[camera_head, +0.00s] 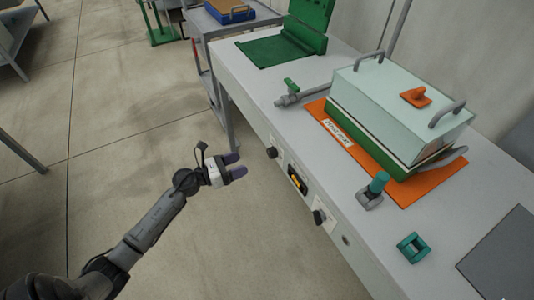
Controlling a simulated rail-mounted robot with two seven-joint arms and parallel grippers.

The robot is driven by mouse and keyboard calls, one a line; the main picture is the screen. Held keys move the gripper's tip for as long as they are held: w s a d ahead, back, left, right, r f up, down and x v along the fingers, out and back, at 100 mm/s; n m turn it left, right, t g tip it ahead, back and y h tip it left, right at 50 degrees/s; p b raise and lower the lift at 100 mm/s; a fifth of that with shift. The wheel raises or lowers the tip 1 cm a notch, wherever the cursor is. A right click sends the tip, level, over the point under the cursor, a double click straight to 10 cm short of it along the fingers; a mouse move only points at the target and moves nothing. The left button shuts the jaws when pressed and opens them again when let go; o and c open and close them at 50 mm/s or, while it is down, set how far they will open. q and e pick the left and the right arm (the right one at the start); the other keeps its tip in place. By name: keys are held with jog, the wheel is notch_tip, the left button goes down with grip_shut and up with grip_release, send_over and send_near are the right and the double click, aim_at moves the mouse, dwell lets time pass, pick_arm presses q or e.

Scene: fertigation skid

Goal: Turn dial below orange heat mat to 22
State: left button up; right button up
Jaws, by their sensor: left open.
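An orange heat mat (402,192) lies on the grey bench under a white and green lidded box (385,110). On the bench's front face below it are two dark dials, one left (271,152) and one right (319,216). A dark panel with a small orange display (297,180) sits between them. Scale marks and settings are too small to read. My left gripper (241,165) is open and empty, its fingers pointing right, short of the left dial and apart from it in the picture. My right gripper is out of view.
A grey pipe with a green valve (291,86) lies left of the box. Teal-topped fitting (377,184) and teal square part (412,248) are near the bench's front edge. A cart (235,22) stands beyond. Floor around my left arm is clear.

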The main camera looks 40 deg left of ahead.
aim_at(268, 154)
pick_arm(q)
jog(key=b+x, duration=0.2)
jog(key=x, duration=0.9)
jog(key=shift+s, duration=0.1)
jog(key=shift+c, duration=0.4)
jog(key=c, duration=0.9)
jog(key=shift+o, duration=0.2)
jog(key=shift+n+p, duration=1.55)
jog(key=shift+n, duration=0.15)
jog(key=n+p, duration=0.3)
jog(key=n, duration=0.2)
jog(key=shift+n+p, duration=0.3)
jog(key=n+p, duration=0.2)
jog(key=n, duration=0.2)
jog(key=shift+a+f+n+t+p, duration=0.1)
jog(key=shift+n+t+p, duration=0.2)
jog(key=shift+p, duration=0.1)
jog(key=shift+f+n+y+p, duration=0.15)
jog(key=shift+n+p, duration=0.5)
jog(key=shift+n, duration=0.55)
jog(key=shift+f+n+y+p, duration=0.15)
jog(key=shift+n+p, duration=0.45)
jog(key=shift+n, duration=0.6)
